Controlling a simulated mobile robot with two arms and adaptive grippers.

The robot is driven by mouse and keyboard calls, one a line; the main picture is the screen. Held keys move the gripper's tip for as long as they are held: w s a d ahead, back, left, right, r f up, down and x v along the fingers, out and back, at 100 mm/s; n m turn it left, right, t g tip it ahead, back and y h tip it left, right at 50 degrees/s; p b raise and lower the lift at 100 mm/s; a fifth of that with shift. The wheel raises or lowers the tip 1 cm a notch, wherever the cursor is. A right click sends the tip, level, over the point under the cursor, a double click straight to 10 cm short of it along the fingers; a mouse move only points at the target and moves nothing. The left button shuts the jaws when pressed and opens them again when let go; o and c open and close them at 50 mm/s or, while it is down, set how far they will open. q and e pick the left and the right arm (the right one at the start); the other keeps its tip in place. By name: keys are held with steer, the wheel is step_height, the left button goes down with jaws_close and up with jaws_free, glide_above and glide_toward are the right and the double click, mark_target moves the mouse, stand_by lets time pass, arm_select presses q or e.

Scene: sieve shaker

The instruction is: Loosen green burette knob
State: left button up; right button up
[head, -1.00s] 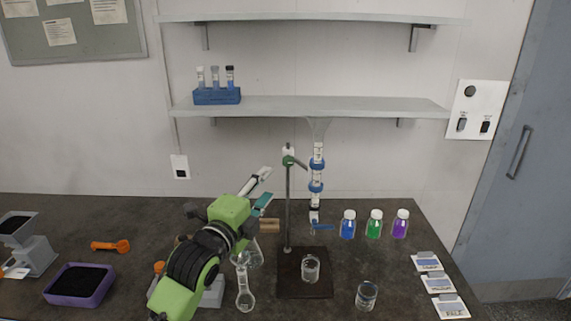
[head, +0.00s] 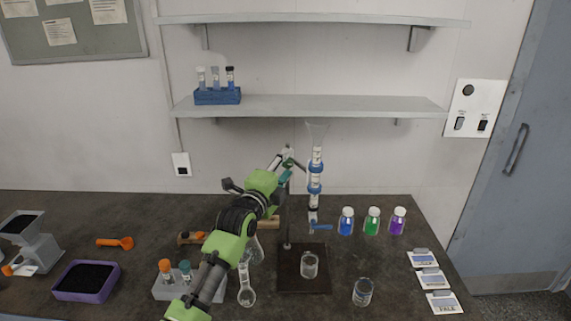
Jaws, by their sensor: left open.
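The green burette knob (head: 289,162) is on the clamp at the top of the metal stand rod (head: 288,215), left of the burette (head: 315,178). My left gripper (head: 287,167) is open, with its fingertips right at the knob, one finger above and one below in the picture. The fingers partly cover the knob, so I cannot tell whether they touch it. The burette is upright, with blue clamps, a funnel top and a blue stopcock (head: 320,227). My right gripper is out of view.
A beaker (head: 309,265) stands on the dark stand base (head: 290,287), with another beaker (head: 362,292) to its right. Flasks (head: 246,285) and a vial rack (head: 163,290) are close to my left arm. Blue, green and purple bottles (head: 372,222) stand to the right.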

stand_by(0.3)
arm_select(q)
steer(key=c, duration=1.1)
steer(key=n+b, duration=0.1)
steer(key=b, duration=0.1)
steer(key=n+t+b, duration=0.1)
steer(key=n+b, duration=0.1)
steer(key=shift+d+f, duration=0.1)
steer(key=shift+f, duration=0.25)
steer(key=shift+r+n+t+b, duration=0.3)
steer(key=shift+n+b, duration=0.2)
steer(key=shift+n, duration=0.2)
steer(key=o, duration=1.1)
steer(key=shift+w, duration=0.1)
